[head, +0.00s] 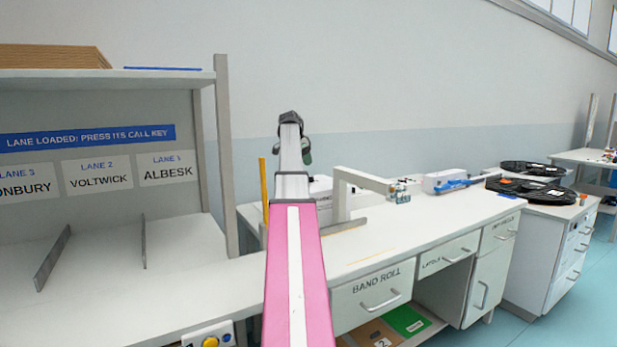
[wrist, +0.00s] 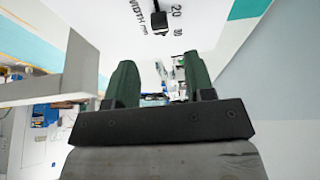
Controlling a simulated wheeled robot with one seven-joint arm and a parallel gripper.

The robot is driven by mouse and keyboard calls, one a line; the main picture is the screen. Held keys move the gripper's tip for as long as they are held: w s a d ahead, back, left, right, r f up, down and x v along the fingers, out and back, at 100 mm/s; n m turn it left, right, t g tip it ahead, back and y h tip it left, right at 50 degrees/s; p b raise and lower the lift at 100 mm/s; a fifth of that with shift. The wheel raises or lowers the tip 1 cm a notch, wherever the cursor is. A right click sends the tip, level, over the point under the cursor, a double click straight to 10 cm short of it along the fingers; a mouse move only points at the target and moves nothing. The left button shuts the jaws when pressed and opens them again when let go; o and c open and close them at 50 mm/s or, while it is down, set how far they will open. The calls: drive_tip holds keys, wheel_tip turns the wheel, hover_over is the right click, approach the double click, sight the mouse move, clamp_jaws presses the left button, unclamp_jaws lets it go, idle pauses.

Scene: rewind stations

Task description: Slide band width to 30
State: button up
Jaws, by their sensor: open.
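In the wrist view, a white panel at the top carries a black slider knob (wrist: 158,19) on a thin dark stem. Beside it is printed lettering that seems to read "WIDTH mm", with a "20" and another number mark that looks like 30. I cannot tell the knob's exact setting. My gripper (wrist: 160,64) has two dark green fingers standing apart with nothing between them; the knob is beyond the fingertips, not touched. In the head view my gripper (head: 306,150) is raised above the bench, its fingers partly hidden by my arm. The slider cannot be made out there.
The white bench (head: 420,228) has drawers, one marked BAND ROLL (head: 378,285). A white machine with an overhanging arm (head: 362,180) stands on it. A lane shelf (head: 110,255) is at left, with an upright post (head: 226,150) close to my arm. Black reels (head: 530,190) lie at right.

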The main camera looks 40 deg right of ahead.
sight(311, 177)
drive_tip(key=x, duration=0.8)
